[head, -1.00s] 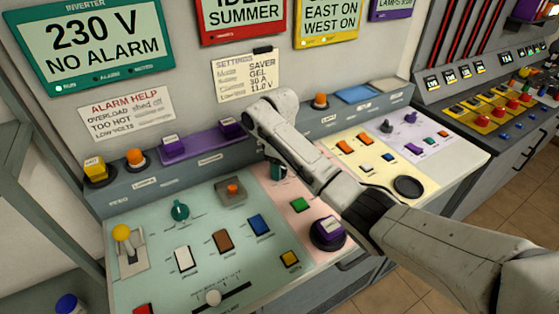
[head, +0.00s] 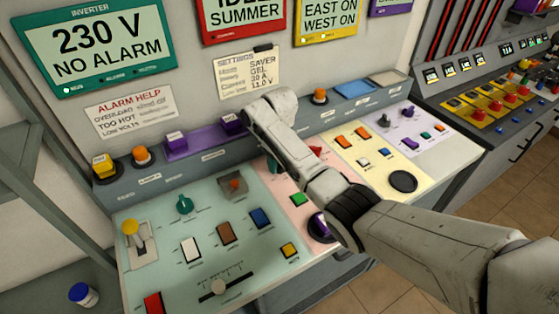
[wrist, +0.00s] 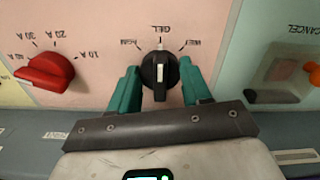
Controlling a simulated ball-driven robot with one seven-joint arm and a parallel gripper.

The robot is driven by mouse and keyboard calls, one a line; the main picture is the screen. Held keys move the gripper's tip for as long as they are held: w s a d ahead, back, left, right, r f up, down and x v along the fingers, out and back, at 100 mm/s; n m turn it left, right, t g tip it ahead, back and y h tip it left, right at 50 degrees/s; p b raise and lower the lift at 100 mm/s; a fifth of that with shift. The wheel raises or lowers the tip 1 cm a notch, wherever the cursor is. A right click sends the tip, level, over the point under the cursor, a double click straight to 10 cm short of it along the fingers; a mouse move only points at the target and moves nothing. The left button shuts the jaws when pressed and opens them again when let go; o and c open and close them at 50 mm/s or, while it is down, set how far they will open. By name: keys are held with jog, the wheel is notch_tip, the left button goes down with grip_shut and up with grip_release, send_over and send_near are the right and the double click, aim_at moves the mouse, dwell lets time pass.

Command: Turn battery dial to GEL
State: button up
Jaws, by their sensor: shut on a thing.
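The battery dial (wrist: 160,73) is a black knob with a white line, on the pink panel in the wrist view. Its line points straight up in the picture, at the GEL label (wrist: 162,30). The labels read upside down, with AGM to the left of GEL and WET to the right. My gripper (wrist: 160,88) has its two teal fingers on either side of the dial, shut on it. In the head view my arm hides the dial, and a bit of a teal finger (head: 274,166) shows beside the wrist.
A red amp dial (wrist: 45,72) is left of the battery dial in the wrist view; an orange-tipped switch (wrist: 312,72) is at right. A settings card (head: 247,73) lists SAVER, GEL, 30 A, 11.0 V.

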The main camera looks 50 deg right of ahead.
jog(key=o, duration=1.1)
jog(key=shift+c, duration=0.2)
notch_tip(320, 180, up, 11)
jog(key=p, duration=0.1)
jog(key=shift+f, duration=0.1)
